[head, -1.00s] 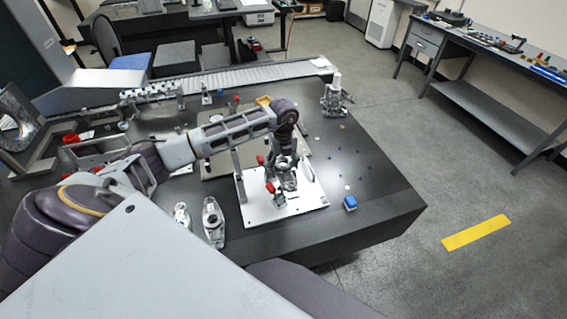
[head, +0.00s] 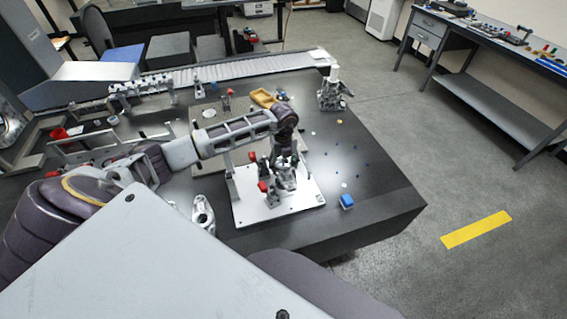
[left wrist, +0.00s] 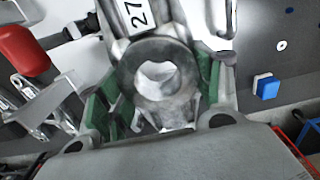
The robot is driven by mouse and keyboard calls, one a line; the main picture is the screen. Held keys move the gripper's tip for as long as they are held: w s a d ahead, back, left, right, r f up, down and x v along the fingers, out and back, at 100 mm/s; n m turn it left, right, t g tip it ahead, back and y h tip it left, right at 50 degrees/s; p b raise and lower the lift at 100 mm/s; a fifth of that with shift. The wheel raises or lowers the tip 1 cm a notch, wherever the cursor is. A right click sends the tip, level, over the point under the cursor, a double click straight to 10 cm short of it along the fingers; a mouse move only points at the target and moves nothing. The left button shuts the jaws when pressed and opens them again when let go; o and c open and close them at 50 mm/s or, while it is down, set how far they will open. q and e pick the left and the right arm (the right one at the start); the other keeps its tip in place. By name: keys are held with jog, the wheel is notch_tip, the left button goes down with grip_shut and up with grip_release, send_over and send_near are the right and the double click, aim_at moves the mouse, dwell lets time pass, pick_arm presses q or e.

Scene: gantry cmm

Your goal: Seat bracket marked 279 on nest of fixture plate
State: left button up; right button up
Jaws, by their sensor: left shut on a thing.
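The bracket marked 27 (left wrist: 157,82), its last digit cut off, is a grey metal part with a round bored boss. My left gripper (left wrist: 150,95) is shut on it, with green finger pads on both sides of the boss. In the head view the left gripper (head: 285,177) is over the white fixture plate (head: 262,211). The bracket's underside and the nest are hidden, so I cannot tell whether the bracket touches the nest. My right gripper is not in view.
Red-handled clamps (head: 262,187) stand on the plate near the gripper; one red handle (left wrist: 22,55) is close in the wrist view. A blue block (head: 347,201) lies right of the plate. Another grey bracket (head: 203,214) lies to its left. The table's right side is mostly clear.

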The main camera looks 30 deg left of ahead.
aim_at(283, 171)
pick_arm(q)
jog(key=shift+f, duration=0.2)
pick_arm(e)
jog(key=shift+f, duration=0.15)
pick_arm(q)
jog(key=shift+f+b, duration=1.15)
jog(key=shift+f, duration=0.65)
jog(key=shift+f+b, duration=0.45)
jog(key=shift+b, duration=0.15)
jog(key=shift+f+b, duration=0.6)
jog(key=shift+f, duration=0.35)
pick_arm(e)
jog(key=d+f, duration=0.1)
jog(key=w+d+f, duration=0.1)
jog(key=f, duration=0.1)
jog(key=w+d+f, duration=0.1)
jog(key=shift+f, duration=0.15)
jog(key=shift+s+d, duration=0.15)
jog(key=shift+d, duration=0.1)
